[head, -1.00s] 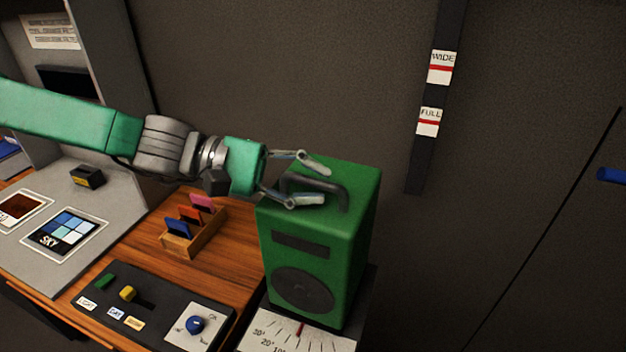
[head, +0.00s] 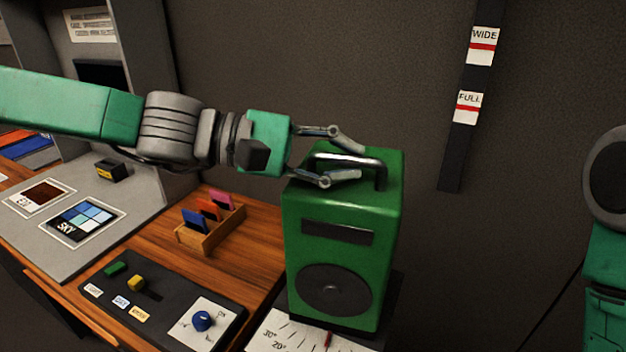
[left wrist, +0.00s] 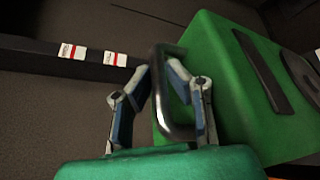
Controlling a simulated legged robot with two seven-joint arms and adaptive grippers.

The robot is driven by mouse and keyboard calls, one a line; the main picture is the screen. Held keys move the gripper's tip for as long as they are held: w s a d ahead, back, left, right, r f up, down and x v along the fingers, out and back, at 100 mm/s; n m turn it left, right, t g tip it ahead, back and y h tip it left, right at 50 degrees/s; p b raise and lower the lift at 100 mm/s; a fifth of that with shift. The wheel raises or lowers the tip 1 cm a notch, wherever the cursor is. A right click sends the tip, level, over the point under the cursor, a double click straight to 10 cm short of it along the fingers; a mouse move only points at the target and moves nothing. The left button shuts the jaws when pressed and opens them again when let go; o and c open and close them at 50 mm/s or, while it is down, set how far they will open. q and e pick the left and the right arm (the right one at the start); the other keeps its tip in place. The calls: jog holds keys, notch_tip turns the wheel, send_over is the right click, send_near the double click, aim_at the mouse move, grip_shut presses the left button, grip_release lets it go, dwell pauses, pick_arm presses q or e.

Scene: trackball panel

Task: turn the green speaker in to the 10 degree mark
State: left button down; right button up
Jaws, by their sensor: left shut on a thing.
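The green speaker (head: 341,230) stands upright on a dark stand at the right end of the desk. It has a slot and a round dark cone on its front and a dark metal handle (head: 382,174) on top. A white degree scale (head: 290,338) lies below its front, with a red pointer (head: 327,340) to the right of the 30 and 20 marks; the 10 mark cannot be made out. My left gripper (head: 345,162) is at the top of the speaker, shut on the handle. The left wrist view shows its fingers (left wrist: 160,85) around the handle bar. My right gripper is out of view.
A wooden holder with coloured cards (head: 212,226) stands on the desk left of the speaker. A wall strip with WIDE and FULL labels (head: 467,107) is behind, right.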

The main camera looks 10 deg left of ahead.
pick_arm(q)
jog(key=shift+w+f, duration=0.1)
jog(key=shift+f, duration=0.05)
jog(key=c, duration=1.9)
grip_release()
jog(key=shift+o, duration=0.2)
jog(key=shift+a, duration=0.15)
jog(key=shift+a, duration=0.3)
jog(key=v, duration=1.1)
jog(key=shift+a, duration=0.3)
jog(key=shift+d, duration=0.1)
